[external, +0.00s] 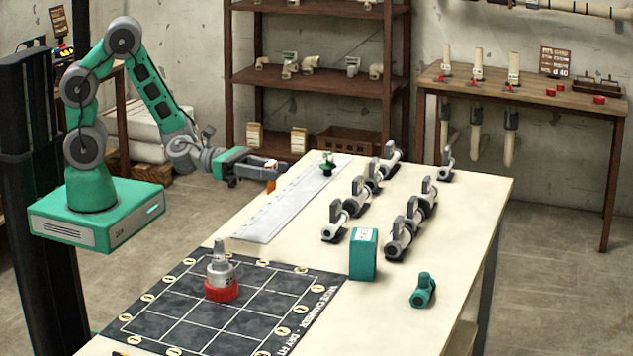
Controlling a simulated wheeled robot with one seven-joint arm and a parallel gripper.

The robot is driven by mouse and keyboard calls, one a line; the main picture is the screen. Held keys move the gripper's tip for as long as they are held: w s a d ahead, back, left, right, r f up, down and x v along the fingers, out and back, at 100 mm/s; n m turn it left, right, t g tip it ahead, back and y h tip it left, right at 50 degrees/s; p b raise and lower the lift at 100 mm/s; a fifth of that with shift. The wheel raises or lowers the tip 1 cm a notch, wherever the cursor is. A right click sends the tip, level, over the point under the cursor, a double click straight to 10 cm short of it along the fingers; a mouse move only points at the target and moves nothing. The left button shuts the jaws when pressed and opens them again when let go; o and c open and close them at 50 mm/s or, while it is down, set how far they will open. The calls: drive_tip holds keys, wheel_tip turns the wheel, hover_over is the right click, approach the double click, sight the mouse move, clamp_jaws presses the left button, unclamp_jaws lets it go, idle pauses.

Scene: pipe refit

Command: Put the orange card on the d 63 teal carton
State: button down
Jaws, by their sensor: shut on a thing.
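My gripper (277,172) is at the end of the arm, reaching right over the far left end of the white table. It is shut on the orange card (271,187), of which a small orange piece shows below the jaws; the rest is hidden. The teal carton (363,258) stands upright on the table, right of the grid mat, with a pale label on its top. The label is too small to read. My gripper is well to the left of the carton and farther back, apart from it.
A dark grid mat (190,304) holds a grey fitting with a red base (222,285). Several grey valve fittings (397,238) stand in rows behind the carton. A teal fitting (423,290) lies to its right. A green-handled piece (327,163) stands near a long pale strip (285,205).

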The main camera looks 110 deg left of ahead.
drive_tip(key=w+d+r+m+h, duration=0.2)
drive_tip(key=w+r+m+h, duration=0.15)
drive_tip(key=w+r, duration=0.55)
drive_tip(key=g+h+p, duration=0.1)
drive_tip(key=h, duration=0.1)
hover_over(364, 234)
wheel_tip(364, 234, down, 11)
drive_tip(key=shift+d+r, duration=0.1)
drive_tip(key=shift+r, duration=0.05)
wheel_tip(364, 234, down, 3)
drive_tip(key=shift+r+p, duration=0.2)
drive_tip(key=shift+p, duration=0.35)
drive_tip(key=shift+f, duration=0.45)
drive_tip(key=c, duration=0.9)
unclamp_jaws()
drive_tip(key=shift+c, duration=0.2)
